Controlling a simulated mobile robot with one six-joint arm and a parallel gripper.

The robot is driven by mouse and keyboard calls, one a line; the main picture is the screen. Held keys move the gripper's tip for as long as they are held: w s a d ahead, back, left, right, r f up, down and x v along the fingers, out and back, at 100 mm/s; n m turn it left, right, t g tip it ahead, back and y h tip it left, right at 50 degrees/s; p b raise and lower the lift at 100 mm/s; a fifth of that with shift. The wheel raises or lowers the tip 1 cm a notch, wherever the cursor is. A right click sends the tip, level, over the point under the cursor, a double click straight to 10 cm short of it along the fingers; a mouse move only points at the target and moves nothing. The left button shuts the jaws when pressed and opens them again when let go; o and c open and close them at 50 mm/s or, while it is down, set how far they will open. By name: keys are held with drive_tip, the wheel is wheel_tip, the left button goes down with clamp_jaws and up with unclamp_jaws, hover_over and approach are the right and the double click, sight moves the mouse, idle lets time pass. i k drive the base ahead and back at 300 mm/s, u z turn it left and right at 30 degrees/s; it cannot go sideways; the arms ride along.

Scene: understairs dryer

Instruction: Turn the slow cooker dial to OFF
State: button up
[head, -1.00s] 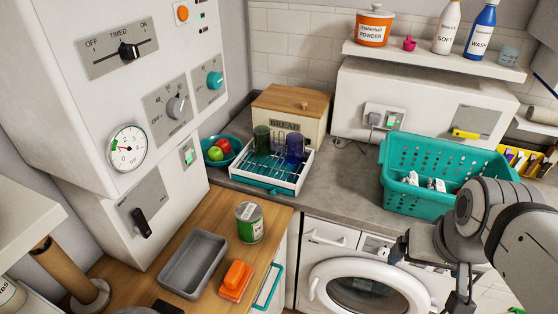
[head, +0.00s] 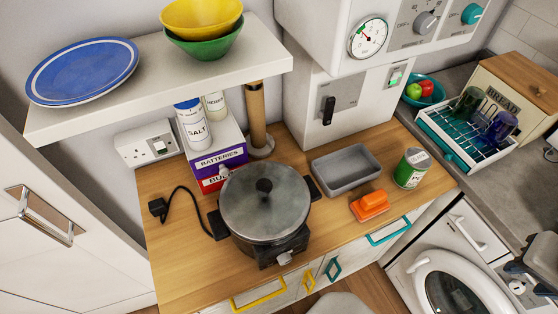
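The slow cooker (head: 264,205) stands on the wooden counter in the head view, a round dark pot with a grey lid and black knob on a dark base. Its dial (head: 285,257) is a small light knob low on the front of the base, facing the counter's front edge. The dial's markings are too small to read, so its setting cannot be told. My gripper (head: 537,266) shows only in part at the right edge, in front of the washing machine and far from the cooker. Its fingertips cannot be made out.
A grey tray (head: 346,169), an orange block (head: 370,205) and a green can (head: 411,168) stand right of the cooker. A shelf (head: 160,92) with a blue plate and bowls overhangs behind it. A black cord runs to its left. A grey rounded thing (head: 340,305) is at the bottom.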

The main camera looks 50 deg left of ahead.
sight(284, 259)
drive_tip(key=u, duration=2.3)
drive_tip(key=k, duration=0.9)
drive_tip(key=z, duration=0.05)
drive_tip(key=i, duration=0.9)
drive_tip(key=z, duration=0.1)
